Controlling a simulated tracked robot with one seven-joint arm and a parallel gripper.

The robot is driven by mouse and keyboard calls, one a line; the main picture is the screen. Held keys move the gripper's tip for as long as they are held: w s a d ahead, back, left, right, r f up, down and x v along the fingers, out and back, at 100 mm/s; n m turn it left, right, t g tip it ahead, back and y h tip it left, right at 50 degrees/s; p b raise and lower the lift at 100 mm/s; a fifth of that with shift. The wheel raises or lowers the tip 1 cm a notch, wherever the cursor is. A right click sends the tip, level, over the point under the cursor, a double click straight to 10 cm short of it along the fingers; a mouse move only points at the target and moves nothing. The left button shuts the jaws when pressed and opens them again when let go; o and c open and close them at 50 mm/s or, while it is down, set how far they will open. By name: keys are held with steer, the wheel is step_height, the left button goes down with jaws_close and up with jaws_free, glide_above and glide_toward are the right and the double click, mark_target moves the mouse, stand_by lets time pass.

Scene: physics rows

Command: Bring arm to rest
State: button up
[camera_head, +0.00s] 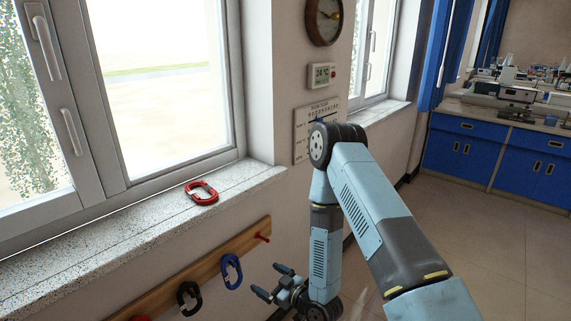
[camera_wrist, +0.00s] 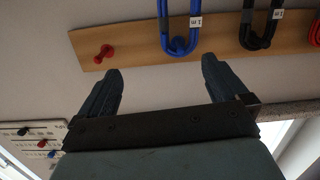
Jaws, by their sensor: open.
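My gripper (camera_head: 276,282) is open and empty at the lower middle of the head view, in front of the wall below the window sill. Its two separated fingers also show in the wrist view (camera_wrist: 160,85). My arm is bent, with its elbow high and its forearm hanging down.
A clock (camera_head: 324,18) and panels hang behind my elbow. Blue cabinets (camera_head: 481,160) stand at right; floor between is clear.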

steer(key=w+d+r+m+h, duration=0.1)
steer(key=w+d+r+h, duration=0.25)
steer(key=r, duration=0.35)
steer(key=w+d+r+h, duration=0.25)
steer(key=d+r, duration=0.25)
steer(key=r, duration=0.3)
steer(key=w+d+r+m+h, duration=0.1)
steer(key=w+d+r+h, duration=0.1)
steer(key=w+d+r, duration=0.35)
steer(key=s+d+r+m+g+h, duration=0.1)
steer(key=s+d+r+m+h, duration=0.15)
steer(key=s+d+r, duration=0.5)
steer(key=s+d+r+m+g+h, duration=0.2)
steer(key=s+d+r+m, duration=0.15)
steer(key=s+r, duration=0.65)
steer(key=s+d+r+m+g, duration=0.1)
steer(key=s+r, duration=0.3)
steer(key=s, duration=0.4)
steer(key=s+d+r+m+g, duration=0.1)
steer(key=s+d+r+m, duration=0.1)
steer(key=s, duration=0.5)
steer(key=shift+s+d+r, duration=0.4)
steer(key=shift+r, duration=0.5)
